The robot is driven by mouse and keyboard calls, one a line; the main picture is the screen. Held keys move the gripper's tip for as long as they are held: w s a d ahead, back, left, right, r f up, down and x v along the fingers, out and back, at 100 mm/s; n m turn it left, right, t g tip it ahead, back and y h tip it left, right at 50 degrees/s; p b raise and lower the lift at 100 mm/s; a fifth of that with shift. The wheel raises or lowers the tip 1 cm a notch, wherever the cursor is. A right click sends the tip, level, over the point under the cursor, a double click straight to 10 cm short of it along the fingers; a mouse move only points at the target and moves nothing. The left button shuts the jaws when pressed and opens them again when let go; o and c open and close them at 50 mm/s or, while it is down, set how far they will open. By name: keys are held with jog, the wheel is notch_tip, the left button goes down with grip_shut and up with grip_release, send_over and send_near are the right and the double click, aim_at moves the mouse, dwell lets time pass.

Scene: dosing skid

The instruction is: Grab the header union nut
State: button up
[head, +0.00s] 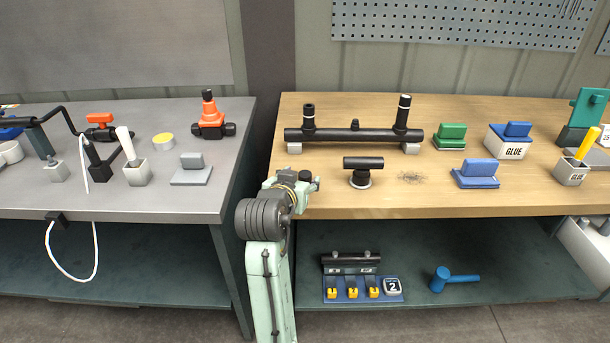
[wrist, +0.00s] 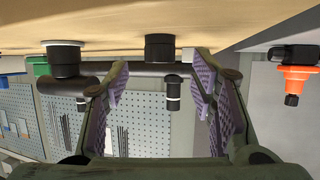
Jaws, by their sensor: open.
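A short black ribbed cylinder, which looks like the header union nut (wrist: 159,47), stands on the wooden bench in the upside-down wrist view. It appears between my open fingers, beyond their tips, with no visible contact. In the head view a small dark round piece, probably the same nut (head: 306,176), shows just beyond my gripper (head: 297,188) near the bench's front left edge. My gripper is empty in the wrist view (wrist: 162,78). The black header pipe (head: 350,135) lies behind on grey supports, with two upright stubs; a stub with a white ring (wrist: 173,93) shows between the fingers.
A black tee (head: 363,165) on a white-ringed base stands right of my gripper. Green (head: 450,135) and blue (head: 476,173) blocks lie further right. A gap separates the grey bench (head: 200,205), which holds an orange-topped valve (head: 209,118).

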aim_at(305, 174)
jog(key=shift+p+x, duration=0.35)
jog(key=shift+x, duration=1.5)
jog(key=shift+r, duration=0.15)
jog(key=shift+c, duration=0.5)
jog(key=c, duration=1)
